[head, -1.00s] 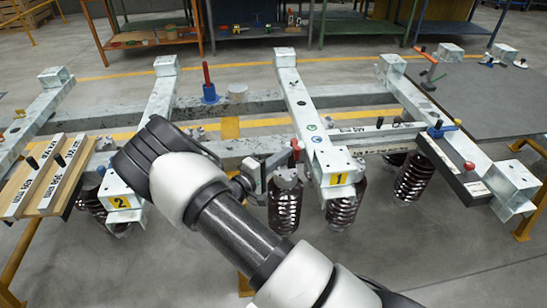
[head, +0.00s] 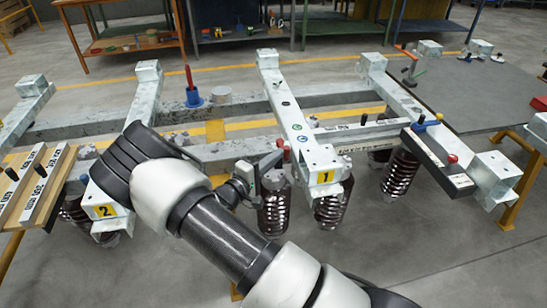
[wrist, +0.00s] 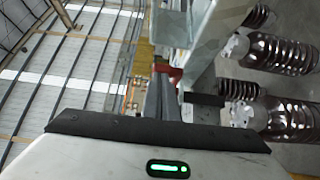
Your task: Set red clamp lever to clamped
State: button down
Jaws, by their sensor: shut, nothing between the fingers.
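A small red lever end (head: 280,143) shows beside the block marked 1, just past my gripper (head: 262,168). My gripper is shut and empty, with its fingers close to the left of that block. In the wrist view a red part (wrist: 168,70) appears at the tips of my gripper (wrist: 160,85); I cannot tell whether they touch. Another red lever (head: 188,77) stands upright on a blue base on the rear beam, away from my gripper. A third red-handled lever (head: 405,52) is at the back right.
Dark coil springs (head: 274,207) hang close to my gripper. The block marked 1 (head: 323,178) is just right of it, and the block marked 2 (head: 100,211) lies left beside my arm. A dark bar with coloured knobs (head: 437,160) is at right. Open floor lies in front.

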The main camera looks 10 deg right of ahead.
jog(key=w+a+v, duration=0.1)
jog(key=v, duration=1.2)
jog(key=s+d+r+m+g+y, duration=0.4)
jog(key=s+d+r+g+y, duration=0.15)
jog(key=s+r, duration=0.35)
jog(key=s+d+r+m+g+y, duration=0.4)
jog(key=s+d+r+g, duration=0.15)
jog(key=s+r, duration=0.3)
jog(key=s+a+r+t+y, duration=0.2)
jog(key=s+r+t+y, duration=0.3)
jog(key=s+r, duration=0.2)
notch_tip(320, 180, up, 20)
jog(key=p, duration=1.9)
jog(key=shift+f, duration=0.15)
jog(key=shift+s+d+h, duration=0.1)
jog(key=shift+h, duration=0.15)
